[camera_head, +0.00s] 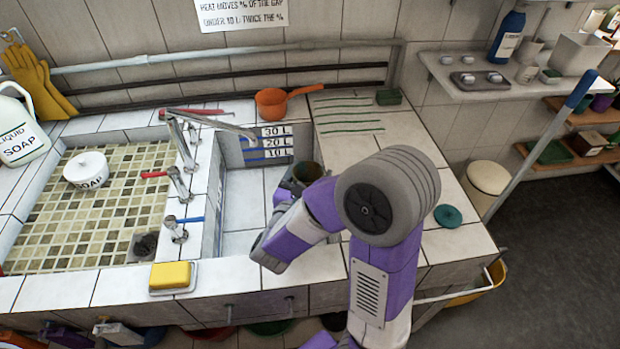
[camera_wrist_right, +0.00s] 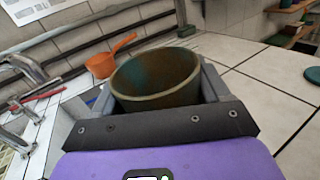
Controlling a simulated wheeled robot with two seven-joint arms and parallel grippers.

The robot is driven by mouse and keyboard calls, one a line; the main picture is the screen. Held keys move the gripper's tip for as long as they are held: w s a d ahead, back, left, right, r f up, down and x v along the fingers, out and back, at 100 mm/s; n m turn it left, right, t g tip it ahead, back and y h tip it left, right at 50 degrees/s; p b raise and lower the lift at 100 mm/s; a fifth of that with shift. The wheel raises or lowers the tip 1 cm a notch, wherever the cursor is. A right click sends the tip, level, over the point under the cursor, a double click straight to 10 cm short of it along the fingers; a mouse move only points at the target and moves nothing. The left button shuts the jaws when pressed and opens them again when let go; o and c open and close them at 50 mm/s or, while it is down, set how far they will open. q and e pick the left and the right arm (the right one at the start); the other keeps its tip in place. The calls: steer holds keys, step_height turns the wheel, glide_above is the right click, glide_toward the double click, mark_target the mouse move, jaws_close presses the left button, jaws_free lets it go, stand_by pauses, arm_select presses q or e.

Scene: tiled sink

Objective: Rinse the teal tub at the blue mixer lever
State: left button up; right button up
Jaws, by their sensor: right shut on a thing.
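The tub (camera_head: 308,172) is in my right gripper (camera_head: 292,192), above the narrow deep basin (camera_head: 240,195). In the right wrist view the tub (camera_wrist_right: 155,72) stands between the two grey fingers, its open top showing. Its inside is mostly brown and grimy, with teal patches. My right gripper is shut on it. The blue mixer lever (camera_head: 190,219) sits on the front tap on the ledge left of the deep basin, apart from the tub. My left gripper is not in view.
Two red-lever taps (camera_head: 178,180) stand behind the blue one. A yellow sponge (camera_head: 171,275) lies on the front ledge. A white soap pot (camera_head: 86,168) is in the left tiled basin. An orange pan (camera_head: 272,103) sits at the back. The right counter holds a teal lid (camera_head: 448,216).

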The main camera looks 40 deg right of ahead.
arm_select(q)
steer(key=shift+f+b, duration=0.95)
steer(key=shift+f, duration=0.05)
arm_select(e)
steer(key=w+a+f, duration=0.1)
steer(key=w, duration=0.5)
steer(key=w+a+f, duration=0.1)
steer(key=w+a, duration=0.1)
steer(key=w, duration=0.5)
steer(key=shift+w+a+f, duration=0.15)
steer(key=shift+a+f, duration=0.1)
steer(key=shift+f, duration=0.1)
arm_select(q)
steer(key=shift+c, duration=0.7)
